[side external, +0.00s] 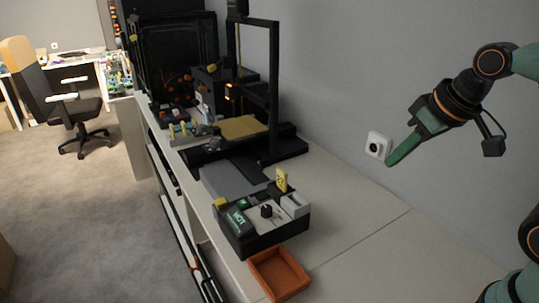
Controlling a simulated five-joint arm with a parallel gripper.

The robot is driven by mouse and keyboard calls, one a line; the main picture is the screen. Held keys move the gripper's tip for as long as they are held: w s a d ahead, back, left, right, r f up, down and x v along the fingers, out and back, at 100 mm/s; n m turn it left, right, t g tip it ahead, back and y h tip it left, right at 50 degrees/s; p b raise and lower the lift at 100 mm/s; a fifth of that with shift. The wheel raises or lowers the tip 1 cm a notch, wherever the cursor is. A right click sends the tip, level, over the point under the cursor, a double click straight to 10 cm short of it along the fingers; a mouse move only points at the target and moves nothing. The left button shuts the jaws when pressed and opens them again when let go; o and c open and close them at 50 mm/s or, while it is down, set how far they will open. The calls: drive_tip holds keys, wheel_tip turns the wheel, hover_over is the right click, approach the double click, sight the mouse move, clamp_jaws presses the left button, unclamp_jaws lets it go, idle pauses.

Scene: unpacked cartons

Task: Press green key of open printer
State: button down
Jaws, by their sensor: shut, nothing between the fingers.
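The open-frame printer has a black gantry (275,90) and a yellow bed (240,128). It stands on the bench against the wall. In front of it is a dark control box (262,241) with a black knob, a green label (237,219) with white lettering and a small green patch (242,203) near its left side. I cannot tell which green part is the key. My gripper (391,161) is at the right, its green fingers shut and empty, pointing down-left. It appears raised above the bench, apart from the printer and the box, near the wall socket in the picture.
An orange tray (280,274) sits at the bench's front edge beside the control box. A yellow tag (282,180) stands up at the box's back. A dark enclosed printer (172,60) stands farther back. The bench right of the box (365,225) is clear.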

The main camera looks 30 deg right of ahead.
drive_tip(key=w+a+r+g, duration=0.1)
drive_tip(key=w+a+r, duration=0.2)
drive_tip(key=w+r, duration=0.3)
drive_tip(key=g, duration=0.5)
hover_over(244, 202)
wheel_tip(244, 202, down, 10)
drive_tip(key=shift+r, duration=0.25)
wheel_tip(244, 202, down, 14)
drive_tip(key=shift+f, duration=0.1)
idle(0.4)
